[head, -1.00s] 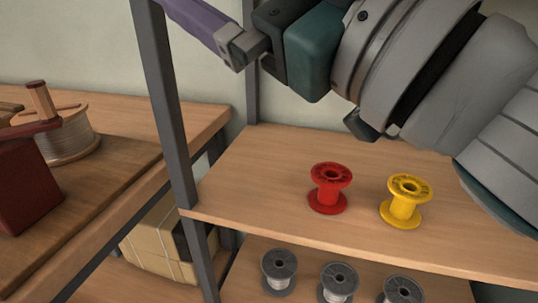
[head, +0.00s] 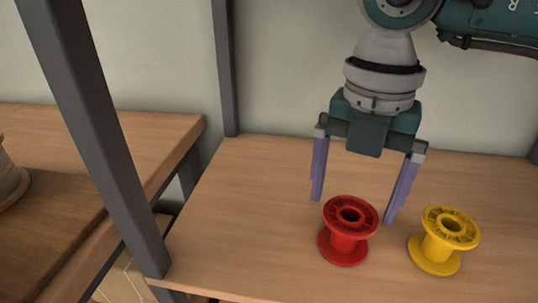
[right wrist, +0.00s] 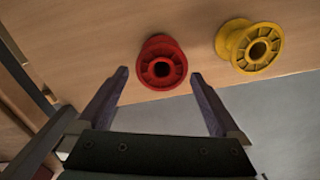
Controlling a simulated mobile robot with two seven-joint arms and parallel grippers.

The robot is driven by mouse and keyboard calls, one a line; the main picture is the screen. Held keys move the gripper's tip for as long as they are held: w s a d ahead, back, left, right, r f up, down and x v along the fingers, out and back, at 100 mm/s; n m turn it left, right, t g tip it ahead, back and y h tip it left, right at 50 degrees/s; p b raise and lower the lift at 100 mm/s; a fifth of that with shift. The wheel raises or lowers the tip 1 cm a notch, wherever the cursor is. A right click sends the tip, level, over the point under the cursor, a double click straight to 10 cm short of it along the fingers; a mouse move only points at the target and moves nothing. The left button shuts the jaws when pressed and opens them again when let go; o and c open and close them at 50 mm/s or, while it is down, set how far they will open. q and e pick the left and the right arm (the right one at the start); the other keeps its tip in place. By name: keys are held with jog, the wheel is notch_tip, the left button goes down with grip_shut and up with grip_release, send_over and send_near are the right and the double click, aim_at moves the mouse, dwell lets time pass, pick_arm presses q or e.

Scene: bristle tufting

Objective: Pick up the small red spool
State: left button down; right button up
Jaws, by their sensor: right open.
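The small red spool (head: 347,245) stands upright on the wooden shelf (head: 260,215) in the head view. It also shows in the right wrist view (right wrist: 160,62), ahead of the fingertips and between their lines. My right gripper (head: 353,210) points down with its two purple fingers wide apart, open and empty. In the head view its fingers come down behind the red spool, and the spool stands in front of the gap between them. In the right wrist view the gripper (right wrist: 158,78) has nothing between its fingers. My left gripper is not in view.
A yellow spool (head: 440,250) stands just right of the red one, close to the right finger in the head view. A dark shelf post (head: 95,140) rises at left front, another (head: 225,70) at the back. A wooden workbench (head: 150,140) is at the left.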

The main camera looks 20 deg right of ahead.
aim_at(346, 230)
jog(key=shift+s+f, duration=0.15)
jog(key=shift+f, duration=0.8)
notch_tip(346, 230, down, 5)
jog(key=shift+d+f+b, duration=0.1)
jog(key=shift+b, duration=0.6)
jog(key=shift+c, duration=0.4)
jog(key=c, duration=1.1)
